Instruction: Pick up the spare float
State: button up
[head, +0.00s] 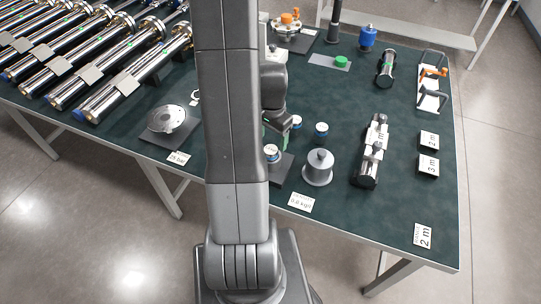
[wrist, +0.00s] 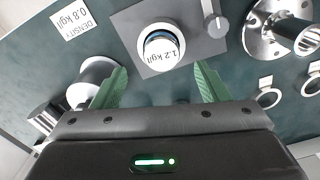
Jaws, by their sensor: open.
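Three small blue, white and dark cylinders that look like floats show in the head view. One (head: 272,152) stands on a grey plate (head: 283,170); the other two, a left one (head: 296,121) and a right one (head: 321,130), stand behind it on the green table. I cannot tell from looks which is the spare. In the wrist view the float on the plate (wrist: 162,50) reads 1.2 kg/l. My gripper (wrist: 160,86) is open with green fingers, and nothing shows held between them. The float on the plate lies beyond the fingertips. In the head view my arm partly hides the gripper.
A grey knobbed cylinder (head: 318,168) stands right of the plate, near a 0.8 kg/l card (head: 300,202). A silver flange (head: 168,118) lies to the left. A chrome and black instrument (head: 373,152) lies further right. Bare table (head: 340,110) shows between the floats and instrument.

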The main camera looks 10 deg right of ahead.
aim_at(271, 150)
jog(key=shift+a+f+p, duration=0.15)
jog(key=shift+f+p, duration=0.15)
jog(key=shift+f, duration=1.1)
jog(key=shift+a+f+p, duration=0.15)
jog(key=shift+f+p, duration=0.15)
jog(key=shift+f, duration=1.1)
jog(key=c, duration=1.1)
